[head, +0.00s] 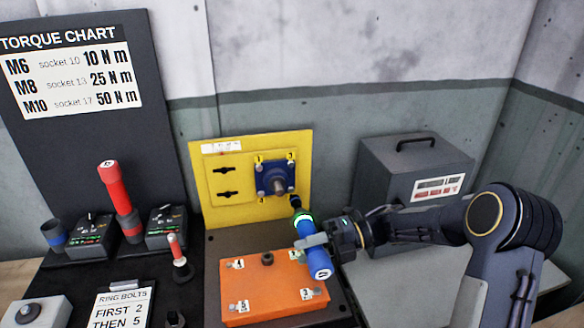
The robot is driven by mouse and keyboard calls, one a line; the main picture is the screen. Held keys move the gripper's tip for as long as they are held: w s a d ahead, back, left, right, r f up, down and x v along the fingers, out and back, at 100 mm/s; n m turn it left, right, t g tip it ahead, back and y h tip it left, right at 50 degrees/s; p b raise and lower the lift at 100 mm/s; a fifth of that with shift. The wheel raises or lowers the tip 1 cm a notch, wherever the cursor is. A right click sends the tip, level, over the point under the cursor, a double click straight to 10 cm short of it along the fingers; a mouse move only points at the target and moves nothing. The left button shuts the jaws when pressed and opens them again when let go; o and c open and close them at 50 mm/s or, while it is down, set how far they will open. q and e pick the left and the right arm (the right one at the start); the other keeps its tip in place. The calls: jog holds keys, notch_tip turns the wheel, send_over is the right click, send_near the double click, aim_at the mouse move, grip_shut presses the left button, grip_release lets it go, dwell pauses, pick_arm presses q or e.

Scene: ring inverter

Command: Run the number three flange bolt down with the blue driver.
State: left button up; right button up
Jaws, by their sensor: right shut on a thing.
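The blue driver (318,262) is held in my right gripper (326,243), whose fingers are shut around its body. The driver is tilted, with its numbered end low and toward me and its dark nose up and away. A green ring glows near the nose. The nose is at the lower right corner of the blue flange (268,172) on the yellow panel (222,207). Labels 1 and 2 show at the flange's top and 4 at its lower left. The number three label and bolt are not visible; whether the nose touches a bolt I cannot tell. My left gripper is out of view.
An orange block (262,283) with numbered bolts lies below the driver. A grey box (390,165) with a handle stands behind my right arm. A red driver (117,195) stands at the left beside small display units (92,240). A torque chart (70,75) hangs behind.

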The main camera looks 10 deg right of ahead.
jog(key=shift+r, duration=0.2)
jog(key=s+r+p, duration=0.1)
jog(key=r+p, duration=0.3)
jog(key=r, duration=0.1)
jog(key=s+r+p, duration=0.1)
jog(key=r+p, duration=0.1)
jog(key=shift+s+r+p, duration=0.3)
jog(key=shift+s+r, duration=0.05)
jog(key=shift+s+r+p, duration=0.3)
jog(key=shift+r+p, duration=0.05)
jog(key=shift+r, duration=0.05)
jog(key=shift+f, duration=0.15)
